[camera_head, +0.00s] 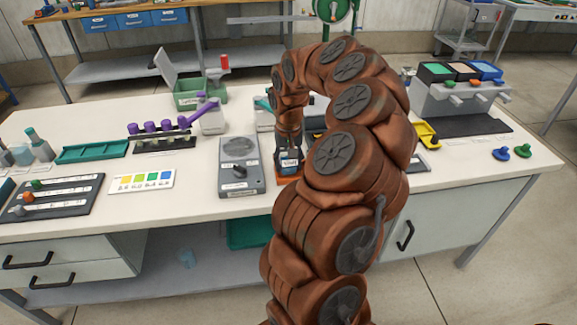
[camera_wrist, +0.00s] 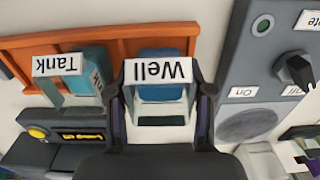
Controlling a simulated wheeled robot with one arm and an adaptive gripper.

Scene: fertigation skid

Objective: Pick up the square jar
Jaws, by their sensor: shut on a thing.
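The jar labelled "Well" (camera_wrist: 161,92), with a clear body and blue contents, stands between the fingers of my gripper (camera_wrist: 163,108) in the wrist view, its label upside down. The fingers are shut on its two sides. In the head view the jar (camera_head: 289,162) shows under my gripper (camera_head: 289,146), at the orange rack (camera_head: 288,181). A second jar labelled "Tank" (camera_wrist: 86,72) stands beside it at the orange rack (camera_wrist: 110,42) in the wrist view. I cannot tell whether the held jar is clear of the rack.
A grey box with a dial (camera_head: 239,168) stands close left of the rack in the head view. Purple-capped items (camera_head: 165,127), a green box (camera_head: 197,93) and a colour card (camera_head: 142,181) lie farther left. My arm hides part of the bench.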

